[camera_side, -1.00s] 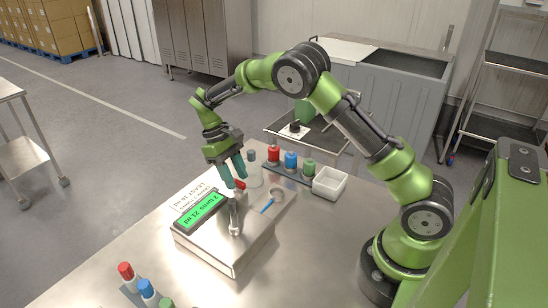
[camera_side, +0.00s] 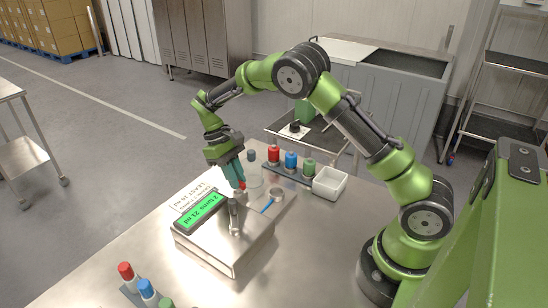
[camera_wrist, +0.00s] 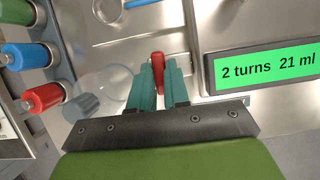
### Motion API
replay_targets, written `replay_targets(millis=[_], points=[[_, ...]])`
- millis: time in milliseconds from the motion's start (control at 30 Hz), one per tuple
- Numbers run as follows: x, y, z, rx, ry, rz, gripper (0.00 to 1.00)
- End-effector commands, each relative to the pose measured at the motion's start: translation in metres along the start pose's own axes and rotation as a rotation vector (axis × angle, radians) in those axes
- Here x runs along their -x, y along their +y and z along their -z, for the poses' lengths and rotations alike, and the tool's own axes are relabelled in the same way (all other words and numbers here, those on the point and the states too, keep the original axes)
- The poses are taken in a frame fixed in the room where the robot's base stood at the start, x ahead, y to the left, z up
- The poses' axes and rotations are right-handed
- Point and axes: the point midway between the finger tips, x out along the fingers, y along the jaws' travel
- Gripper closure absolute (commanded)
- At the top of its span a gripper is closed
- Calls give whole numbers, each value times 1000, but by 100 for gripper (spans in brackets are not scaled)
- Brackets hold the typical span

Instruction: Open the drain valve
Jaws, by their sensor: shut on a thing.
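A red valve handle (camera_wrist: 157,62) stands between my gripper's fingers in the wrist view. Only a small red part of the handle (camera_side: 242,185) shows in the side view, beside the metal box. My gripper (camera_side: 237,182) points down with its teal fingers shut on the handle; the fingers also show in the wrist view (camera_wrist: 157,78). A green display (camera_side: 204,210) on the box reads "2 turns 21 ml". A white label (camera_side: 190,194) behind it is only partly legible. A metal spout-like fitting (camera_side: 235,212) rises from the box. The valve body is not clearly visible.
A clear vessel (camera_side: 254,182) stands close beside my fingers. Red, blue and green-capped bottles (camera_side: 290,162) and a white bin (camera_side: 329,182) stand behind. The table's front middle is clear.

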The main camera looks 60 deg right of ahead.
Motion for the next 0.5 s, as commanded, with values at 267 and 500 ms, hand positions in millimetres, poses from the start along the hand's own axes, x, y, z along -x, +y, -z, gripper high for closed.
replay_targets(millis=[267, 500], points=[[1, 2, 0, -131, 1, 55, 100], [1, 3, -1, -329, 1, 138, 100]])
